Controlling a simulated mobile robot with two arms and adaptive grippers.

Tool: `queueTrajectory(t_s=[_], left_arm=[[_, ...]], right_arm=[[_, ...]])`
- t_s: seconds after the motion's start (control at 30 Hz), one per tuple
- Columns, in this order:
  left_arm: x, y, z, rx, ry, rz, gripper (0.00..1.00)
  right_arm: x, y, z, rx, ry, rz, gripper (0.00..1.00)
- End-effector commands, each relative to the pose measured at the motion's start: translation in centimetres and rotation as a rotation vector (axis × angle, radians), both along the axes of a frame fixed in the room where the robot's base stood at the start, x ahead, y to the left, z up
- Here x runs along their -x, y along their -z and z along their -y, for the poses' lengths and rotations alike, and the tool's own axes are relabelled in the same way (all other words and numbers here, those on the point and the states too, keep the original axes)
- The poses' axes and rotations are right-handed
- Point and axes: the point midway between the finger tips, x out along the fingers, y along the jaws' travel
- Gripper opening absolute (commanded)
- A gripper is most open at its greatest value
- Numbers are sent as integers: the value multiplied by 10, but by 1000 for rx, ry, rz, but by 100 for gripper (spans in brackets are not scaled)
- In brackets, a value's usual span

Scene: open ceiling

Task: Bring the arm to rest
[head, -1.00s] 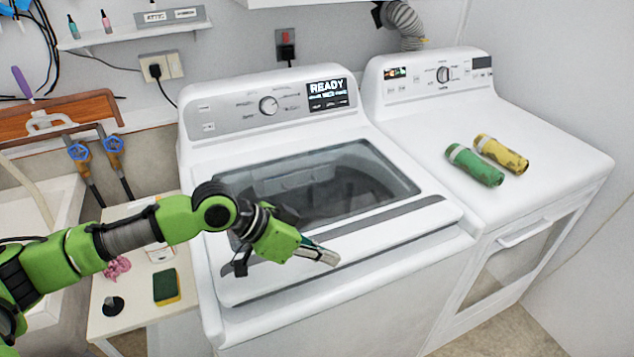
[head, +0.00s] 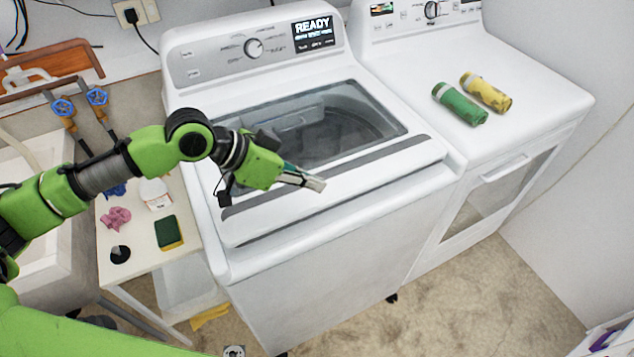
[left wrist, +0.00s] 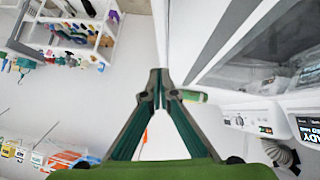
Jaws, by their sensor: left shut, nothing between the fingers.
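My left arm comes in from the left in the head view, green with dark joints. Its gripper (head: 312,182) is shut and empty, over the front of the white washing machine (head: 330,250). The washer's glass lid (head: 355,120) is down, and its display reads READY. In the left wrist view the two green fingers meet at their tips (left wrist: 161,84) with nothing between them. My right gripper is not in view.
A small white table (head: 140,228) at the left holds a sponge (head: 168,232), a pink cloth (head: 115,219) and a bottle. Bare floor (head: 470,310) lies in front.

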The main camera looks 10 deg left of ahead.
Motion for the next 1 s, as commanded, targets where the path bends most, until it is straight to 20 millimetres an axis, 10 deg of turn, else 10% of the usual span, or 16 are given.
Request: queueTrajectory(t_s=[0.63, 1.0], left_arm=[[32, -52, -43, 1, 3, 1, 0], [73, 32, 15, -74, 100, 46, 0]], right_arm=[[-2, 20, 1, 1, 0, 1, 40], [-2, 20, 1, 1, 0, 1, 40]])
